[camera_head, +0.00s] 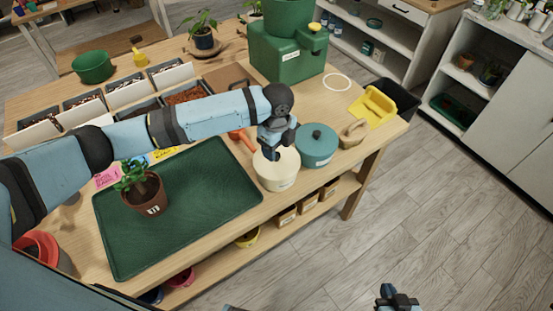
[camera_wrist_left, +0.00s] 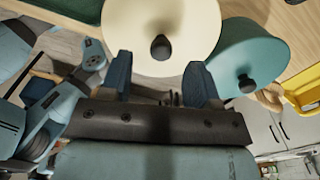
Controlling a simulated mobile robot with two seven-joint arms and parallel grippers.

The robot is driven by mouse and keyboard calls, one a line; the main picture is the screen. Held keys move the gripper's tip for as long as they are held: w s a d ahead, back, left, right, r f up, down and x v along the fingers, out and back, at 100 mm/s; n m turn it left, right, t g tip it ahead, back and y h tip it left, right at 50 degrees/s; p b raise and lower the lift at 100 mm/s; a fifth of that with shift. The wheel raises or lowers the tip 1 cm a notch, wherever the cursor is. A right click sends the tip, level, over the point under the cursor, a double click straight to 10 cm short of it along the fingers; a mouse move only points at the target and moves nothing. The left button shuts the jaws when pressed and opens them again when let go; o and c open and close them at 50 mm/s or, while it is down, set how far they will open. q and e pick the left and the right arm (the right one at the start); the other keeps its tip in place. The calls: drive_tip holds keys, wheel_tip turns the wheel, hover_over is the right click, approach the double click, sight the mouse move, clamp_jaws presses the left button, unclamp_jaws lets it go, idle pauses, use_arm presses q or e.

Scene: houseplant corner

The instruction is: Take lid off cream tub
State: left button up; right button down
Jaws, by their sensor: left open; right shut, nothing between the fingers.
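The cream tub (camera_head: 277,177) stands on the wooden table, right of the green mat. In the left wrist view its round cream lid (camera_wrist_left: 150,22) is on, with a dark knob (camera_wrist_left: 161,47) in the middle. My left gripper (camera_head: 272,152) is above the tub, pointing down over the lid. In the left wrist view its two blue fingers (camera_wrist_left: 163,75) are apart, with the knob just beyond the gap between them; contact cannot be told. My right gripper (camera_head: 397,300) is shut and empty at the bottom of the head view, away from the table.
A teal lidded tub (camera_head: 318,158) stands close to the right of the cream tub. A potted plant (camera_head: 146,194) stands on the green mat (camera_head: 200,213). A green machine (camera_head: 289,57) is behind, and a yellow scoop (camera_head: 373,105) is at the right.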

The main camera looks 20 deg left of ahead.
sight(277, 154)
use_arm(q)
drive_tip(key=shift+f, duration=1.55)
drive_tip(key=c, duration=1)
